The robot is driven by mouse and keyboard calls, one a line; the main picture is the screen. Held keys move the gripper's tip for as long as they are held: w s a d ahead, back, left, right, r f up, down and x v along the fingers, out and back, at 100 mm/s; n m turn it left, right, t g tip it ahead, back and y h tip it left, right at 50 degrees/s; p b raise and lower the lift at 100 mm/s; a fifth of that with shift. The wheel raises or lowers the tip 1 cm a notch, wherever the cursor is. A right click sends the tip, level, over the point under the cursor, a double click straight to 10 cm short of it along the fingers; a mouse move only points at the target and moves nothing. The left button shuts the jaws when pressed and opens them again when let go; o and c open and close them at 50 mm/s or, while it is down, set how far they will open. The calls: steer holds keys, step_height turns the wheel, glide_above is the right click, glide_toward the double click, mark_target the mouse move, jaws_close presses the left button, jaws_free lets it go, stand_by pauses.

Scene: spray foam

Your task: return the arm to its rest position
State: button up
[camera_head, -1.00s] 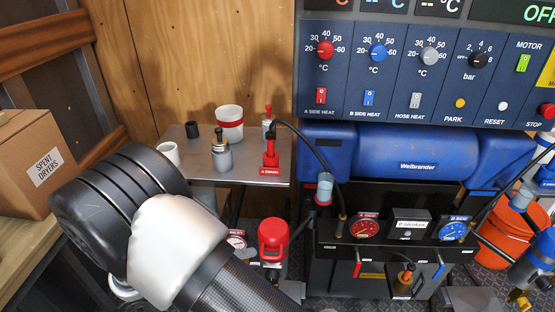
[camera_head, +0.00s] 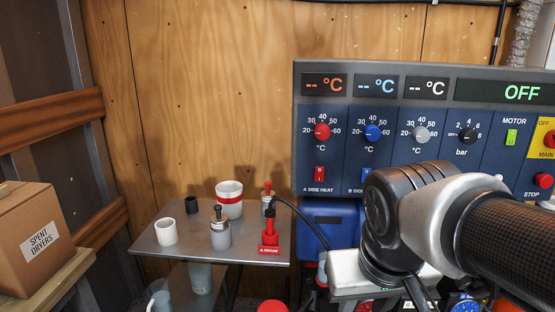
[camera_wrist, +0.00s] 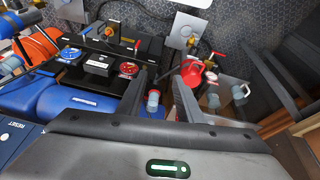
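My arm reaches in from the right in the head view, its dark and silver wrist joint bent in front of the control panel (camera_head: 325,150). The pale hand of my gripper hangs below this joint at the bottom of the view; its fingers do not show there. In the wrist view my gripper (camera_wrist: 160,85) points down at the machine, with its two dark fingers apart and nothing held between them. A pale blue cylindrical fitting (camera_wrist: 153,98) shows below, in the gap between the fingers.
A metal side table (camera_head: 180,248) carries a white cup (camera_head: 166,232), a red-banded cup (camera_head: 229,199), a grey bottle (camera_head: 220,235) and a red-handled valve (camera_head: 269,230) with a black hose. A cardboard box (camera_head: 30,245) stands at left. Open space lies before the wooden wall.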

step_height(320, 180, up, 23)
steer(key=s+d+t+p, duration=0.1)
steer(key=p, duration=2)
steer(key=shift+s+t+y, duration=0.3)
steer(key=shift+s, duration=0.1)
